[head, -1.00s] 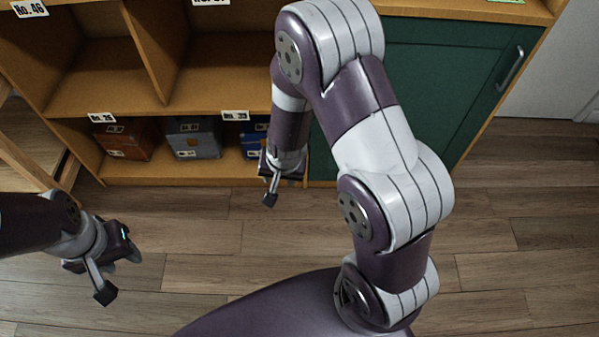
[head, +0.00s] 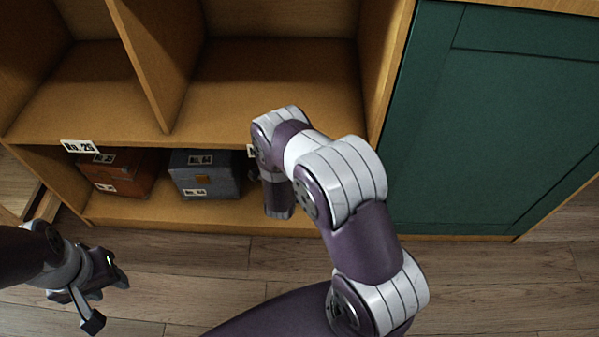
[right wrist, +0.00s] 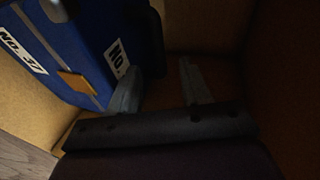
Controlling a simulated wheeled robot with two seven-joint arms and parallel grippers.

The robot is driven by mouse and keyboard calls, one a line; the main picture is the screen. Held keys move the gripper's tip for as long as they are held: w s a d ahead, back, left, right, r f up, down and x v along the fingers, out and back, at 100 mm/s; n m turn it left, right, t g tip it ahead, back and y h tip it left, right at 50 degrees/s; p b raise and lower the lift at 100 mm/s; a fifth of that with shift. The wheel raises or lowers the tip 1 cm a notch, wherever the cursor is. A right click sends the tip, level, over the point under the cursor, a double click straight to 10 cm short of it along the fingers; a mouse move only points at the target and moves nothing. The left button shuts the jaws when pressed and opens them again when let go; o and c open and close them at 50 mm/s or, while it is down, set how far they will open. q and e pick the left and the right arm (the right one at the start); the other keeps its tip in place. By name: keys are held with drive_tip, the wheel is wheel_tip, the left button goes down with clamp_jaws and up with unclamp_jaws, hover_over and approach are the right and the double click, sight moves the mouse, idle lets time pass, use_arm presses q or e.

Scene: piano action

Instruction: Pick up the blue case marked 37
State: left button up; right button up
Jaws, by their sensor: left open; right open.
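The blue case (right wrist: 85,45) fills the upper left of the right wrist view. It has dark corners, an orange tab and white labels; one seems to read No. 37, and the other is partly cut off. My right gripper (right wrist: 158,90) is open inside the lower shelf, its fingers pointing inward. One finger is close beside the case's lower right edge; whether it touches I cannot tell. In the head view my right arm hides the case and this gripper. My left gripper (head: 106,298) is open and empty over the floor at lower left.
A brown case (head: 118,176) and a grey case (head: 203,176) stand on the lower shelf left of my right arm. Wooden shelf walls close in around the right gripper. A green cabinet door (head: 480,130) is at right. The wooden floor (head: 190,265) in front is clear.

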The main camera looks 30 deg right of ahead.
drive_tip(key=shift+w+d+f, duration=0.3)
drive_tip(key=shift+w, duration=0.1)
drive_tip(key=b+x, duration=0.3)
drive_tip(key=x, duration=0.1)
drive_tip(key=shift+d+f+b, duration=0.1)
drive_tip(key=shift+f+b, duration=0.2)
drive_tip(key=shift+b, duration=0.05)
drive_tip(key=shift+w+d, duration=0.2)
drive_tip(key=shift+w, duration=0.15)
drive_tip(key=shift+w+r, duration=0.1)
drive_tip(key=shift+r, duration=0.05)
clamp_jaws()
idle(0.4)
